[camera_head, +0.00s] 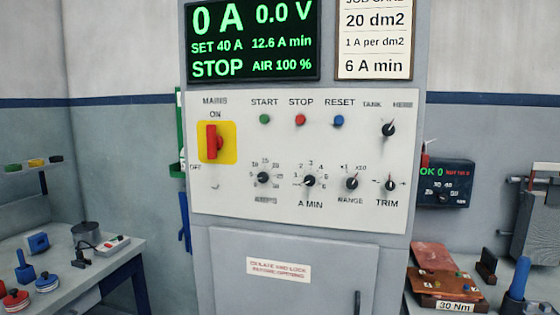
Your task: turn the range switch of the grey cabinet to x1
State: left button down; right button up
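The grey cabinet (232,225) stands upright in the middle, with a white control panel (225,200) on its front. The range switch (351,184) is a small black knob at the lower right of that panel, above the word RANGE. Its marks are x1 at upper left and x10 at upper right. Its pointer seems to lean up and right, towards x10, but it is small. Neither of my grippers is in view, and nothing covers the switch.
The A MIN knob (310,181) and TRIM knob (390,185) sit close on either side of the switch. A red mains handle (211,142) stands on ON. The display (252,40) reads 0 A and STOP. Benches with tools flank the cabinet.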

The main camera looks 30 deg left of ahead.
aim_at(352, 183)
jog(key=z, duration=0.5)
jog(key=k, duration=0.6)
jog(key=z, duration=0.9)
jog(key=i, duration=0.6)
jog(key=u, duration=0.6)
jog(key=i, duration=0.8)
jog(key=u, duration=0.8)
